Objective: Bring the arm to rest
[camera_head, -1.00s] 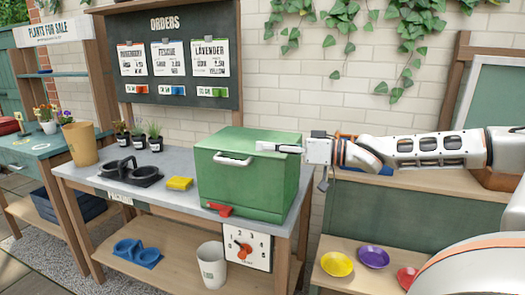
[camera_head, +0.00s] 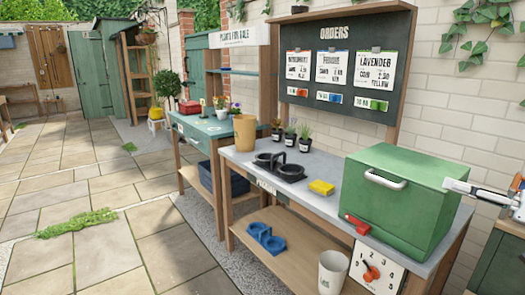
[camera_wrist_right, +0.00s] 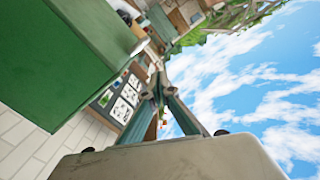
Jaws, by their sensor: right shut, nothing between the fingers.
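My right gripper (camera_head: 449,184) is at the right edge of the head view, beside the upper right of the green box (camera_head: 385,215) on the grey-topped bench. Its fingers are shut with nothing held. Whether it touches the box cannot be told from the head view. In the right wrist view my right gripper (camera_wrist_right: 159,78) points away from the camera with its fingertips together, and the green box (camera_wrist_right: 70,60) fills the upper left, apart from the fingers. Most of my right arm is cut off by the head view's right edge. My left gripper is not in view.
The bench (camera_head: 318,203) holds a yellow sponge (camera_head: 321,187), a black double-cup tray (camera_head: 279,168), small potted plants (camera_head: 290,133) and a tan pot (camera_head: 245,132). A dial panel (camera_head: 374,270) hangs in front. The orders board (camera_head: 347,58) is behind. Open paving (camera_head: 95,255) lies left.

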